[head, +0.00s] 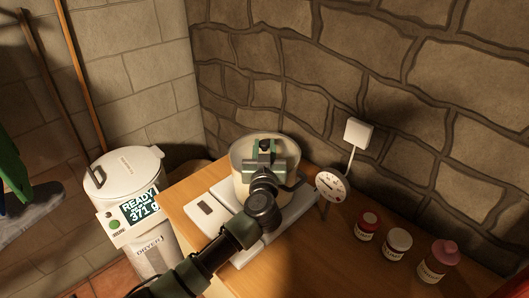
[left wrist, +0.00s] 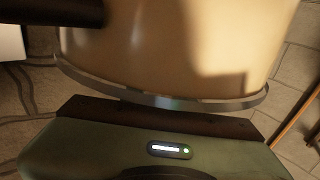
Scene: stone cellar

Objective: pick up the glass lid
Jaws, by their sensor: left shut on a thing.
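In the left wrist view the cream pot wall (left wrist: 170,45) fills the top, with a thin grey rim (left wrist: 165,98) just in front of my gripper. This rim looks like the edge of the glass lid; its clear part cannot be made out. My right gripper is not in view.
Several jars, including a red-lidded one (head: 367,225), stand on the bench (head: 320,260). A white dryer (head: 130,175) stands left; the stone wall is behind.

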